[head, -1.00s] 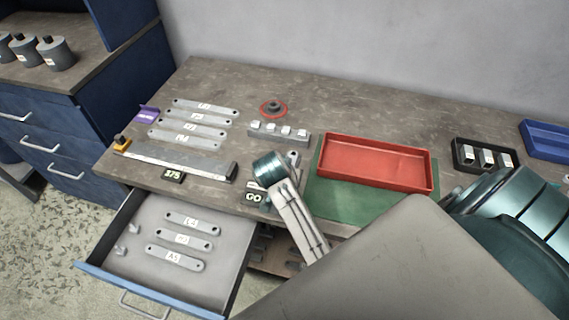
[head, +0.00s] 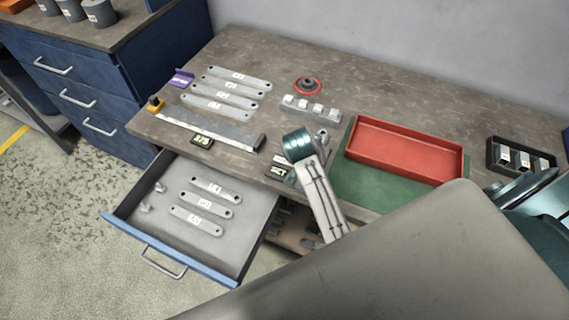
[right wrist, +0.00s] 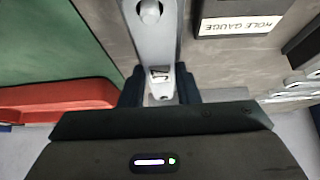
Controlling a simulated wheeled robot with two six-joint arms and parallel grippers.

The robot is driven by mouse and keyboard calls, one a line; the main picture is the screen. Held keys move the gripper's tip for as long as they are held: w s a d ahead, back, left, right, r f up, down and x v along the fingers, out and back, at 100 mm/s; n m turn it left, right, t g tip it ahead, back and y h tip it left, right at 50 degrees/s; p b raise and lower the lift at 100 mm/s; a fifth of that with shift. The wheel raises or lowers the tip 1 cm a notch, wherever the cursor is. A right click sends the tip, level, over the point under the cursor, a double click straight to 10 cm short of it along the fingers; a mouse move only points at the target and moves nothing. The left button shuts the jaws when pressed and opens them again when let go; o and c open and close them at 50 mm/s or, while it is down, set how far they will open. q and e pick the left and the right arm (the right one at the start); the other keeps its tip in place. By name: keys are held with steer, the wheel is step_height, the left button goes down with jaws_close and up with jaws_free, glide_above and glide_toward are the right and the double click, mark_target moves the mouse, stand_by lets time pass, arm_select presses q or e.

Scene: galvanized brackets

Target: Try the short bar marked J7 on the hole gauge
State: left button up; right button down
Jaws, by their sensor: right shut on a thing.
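My right gripper (right wrist: 160,88) is shut on the labelled end of a short grey bar (right wrist: 155,42) in the right wrist view. The bar's label (right wrist: 160,74) is too small to read. A round disc shows on the bar near the top edge; I cannot tell whether it is a pin or a hole. A black sign reading HOLE GAUGE (right wrist: 238,25) stands beside the bar. In the head view my right wrist hides the gripper and most of the gauge. A small dark sign (head: 278,171) beside it has unclear lettering. My left gripper is not in view.
An open drawer (head: 150,215) holds three labelled bars. Several longer bars (head: 232,87) lie on the bench behind a long rule-like fixture. A red tray (head: 405,150) on a green mat stands right of my wrist. A black tray (head: 522,157) holds small blocks.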

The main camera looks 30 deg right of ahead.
stand_by(0.7)
steer(key=c, duration=1)
jaws_free()
steer(key=p+v, duration=0.9)
steer(key=shift+d, duration=0.1)
steer(key=shift+p+v, duration=0.65)
steer(key=shift+v, duration=0.35)
steer(key=shift+f, duration=0.1)
